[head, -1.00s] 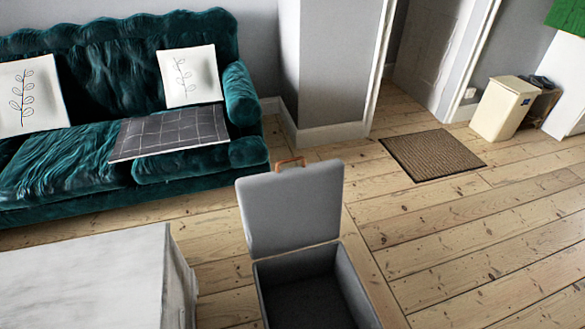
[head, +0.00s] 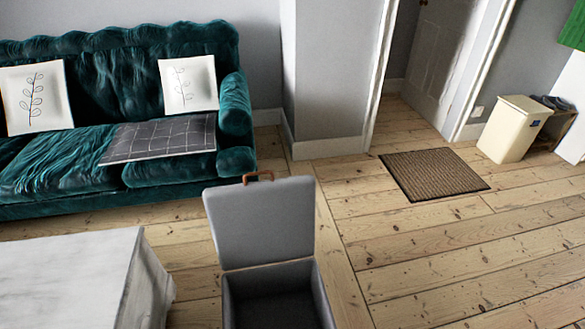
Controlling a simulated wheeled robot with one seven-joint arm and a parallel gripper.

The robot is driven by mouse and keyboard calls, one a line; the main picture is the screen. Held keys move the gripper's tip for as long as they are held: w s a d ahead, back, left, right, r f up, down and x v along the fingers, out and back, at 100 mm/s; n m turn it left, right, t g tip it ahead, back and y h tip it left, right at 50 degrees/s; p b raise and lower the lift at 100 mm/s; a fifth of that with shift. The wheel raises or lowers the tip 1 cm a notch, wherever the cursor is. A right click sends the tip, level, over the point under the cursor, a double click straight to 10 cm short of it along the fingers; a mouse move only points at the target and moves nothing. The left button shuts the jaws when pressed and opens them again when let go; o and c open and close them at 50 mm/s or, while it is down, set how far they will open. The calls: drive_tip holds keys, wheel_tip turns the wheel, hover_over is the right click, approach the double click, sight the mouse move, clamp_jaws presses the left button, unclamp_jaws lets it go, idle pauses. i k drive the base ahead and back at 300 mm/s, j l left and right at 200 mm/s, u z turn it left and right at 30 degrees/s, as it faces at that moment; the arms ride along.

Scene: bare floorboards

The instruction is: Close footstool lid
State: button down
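The grey footstool (head: 323,296) stands on the floorboards at the bottom centre of the head view, cut off by the lower edge. Its padded lid (head: 262,224) is open and stands nearly upright at the far side of the box. A brown handle (head: 257,175) sits on the lid's top edge. The dark inside of the box shows, and it looks empty as far as I can see. My gripper is not in view.
A white cabinet or table (head: 65,280) stands close on the left of the footstool. A teal sofa (head: 60,190) is behind. A brown doormat (head: 433,174) lies by the doorway, near a cream bin (head: 514,128). The floor (head: 450,265) to the right is clear.

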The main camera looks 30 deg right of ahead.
sight(255, 224)
drive_tip(key=l+u, duration=0.1)
drive_tip(key=l, duration=0.4)
drive_tip(key=k+l+u, duration=0.15)
drive_tip(key=l, duration=0.35)
drive_tip(key=l+u, duration=0.1)
drive_tip(key=l, duration=0.4)
drive_tip(key=k+l+u, duration=0.1)
drive_tip(key=l, duration=0.35)
drive_tip(key=i+l+u, duration=0.1)
drive_tip(key=l, duration=0.2)
drive_tip(key=i+l+u, duration=0.1)
drive_tip(key=l, duration=0.25)
drive_tip(key=i+l+u, duration=0.1)
drive_tip(key=i+l, duration=0.15)
drive_tip(key=i+l+u, duration=0.1)
drive_tip(key=l, duration=0.35)
drive_tip(key=i+l+u, duration=0.1)
drive_tip(key=l, duration=0.25)
drive_tip(key=i+l+u, duration=0.1)
drive_tip(key=i+l, duration=0.35)
drive_tip(key=l, duration=0.15)
drive_tip(key=i+l+u, duration=0.1)
drive_tip(key=i+l, duration=0.35)
drive_tip(key=l, duration=0.15)
